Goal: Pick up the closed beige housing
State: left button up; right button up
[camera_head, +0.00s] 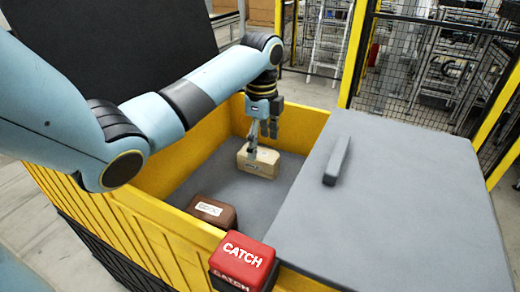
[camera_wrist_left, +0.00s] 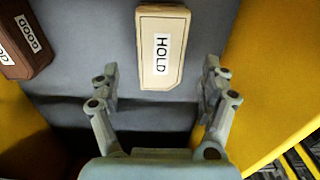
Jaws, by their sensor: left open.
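The closed beige housing (camera_head: 262,165) lies on the grey floor of the yellow bin, near its far wall, in the head view. In the left wrist view the beige housing (camera_wrist_left: 161,75) shows a white label reading HOLD. My left gripper (camera_head: 256,143) reaches down into the bin at the housing. In the left wrist view my left gripper (camera_wrist_left: 158,88) is open, with one finger to each side of the housing's near end and gaps between. The fingers do not touch it. My right gripper is not in view.
A brown box (camera_head: 213,211) labelled GOOD lies in the bin's near left corner. A red CATCH box (camera_head: 241,259) sits at the yellow bin's (camera_head: 184,226) front rim. A grey panel (camera_head: 390,210) with a bar (camera_head: 337,161) covers the right side.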

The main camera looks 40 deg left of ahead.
aim_at(261, 153)
pick_arm(q)
notch_tip(261, 153, down, 4)
jog(key=shift+f, duration=0.1)
jog(key=c, duration=1.4)
jog(key=shift+a, duration=0.1)
